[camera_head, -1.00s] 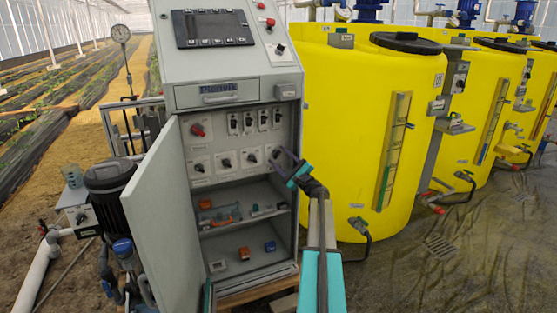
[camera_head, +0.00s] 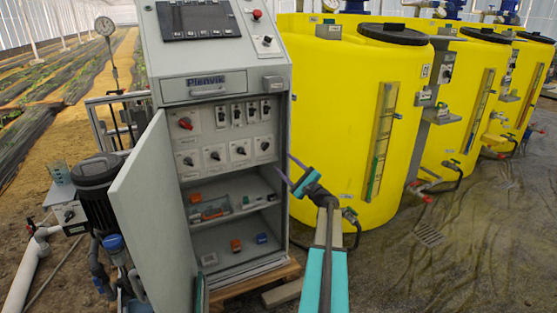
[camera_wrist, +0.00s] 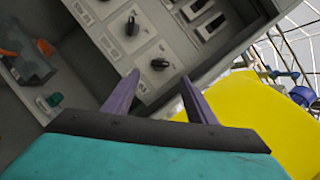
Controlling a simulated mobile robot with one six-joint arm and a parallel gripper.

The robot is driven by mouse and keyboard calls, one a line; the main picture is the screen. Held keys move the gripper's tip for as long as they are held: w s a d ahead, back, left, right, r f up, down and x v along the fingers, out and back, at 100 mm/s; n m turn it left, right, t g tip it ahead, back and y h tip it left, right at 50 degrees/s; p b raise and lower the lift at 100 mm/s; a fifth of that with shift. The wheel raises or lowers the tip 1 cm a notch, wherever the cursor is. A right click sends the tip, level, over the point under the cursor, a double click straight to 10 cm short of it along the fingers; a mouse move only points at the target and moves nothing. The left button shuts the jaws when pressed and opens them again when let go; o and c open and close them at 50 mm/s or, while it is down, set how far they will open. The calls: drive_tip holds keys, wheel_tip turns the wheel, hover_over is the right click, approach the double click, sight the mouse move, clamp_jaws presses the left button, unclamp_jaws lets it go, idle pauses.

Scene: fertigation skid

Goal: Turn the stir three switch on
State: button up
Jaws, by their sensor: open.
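The open control cabinet (camera_head: 190,92) has a lower row of black rotary switches on white plates: far left (camera_head: 187,160), second (camera_head: 214,155), third (camera_head: 240,150) and far right (camera_head: 264,145). Their labels are too small to read, so I cannot tell which is stir three. My gripper (camera_head: 289,170) is open and empty, just right of the cabinet opening in the head view. In the wrist view, my gripper (camera_wrist: 160,84) points at the panel, with one rotary switch (camera_wrist: 160,64) between and beyond its fingertips and another (camera_wrist: 132,25) above left.
A red rotary switch (camera_head: 185,123) and several toggle-like switches (camera_head: 237,115) sit above the row. The open cabinet door (camera_head: 155,215) stands at the left. Shelves below hold small orange and blue parts. A yellow tank (camera_head: 335,110) stands close on the right.

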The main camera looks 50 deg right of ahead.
drive_tip(key=shift+v, duration=1.55)
drive_tip(key=shift+s+f, duration=0.1)
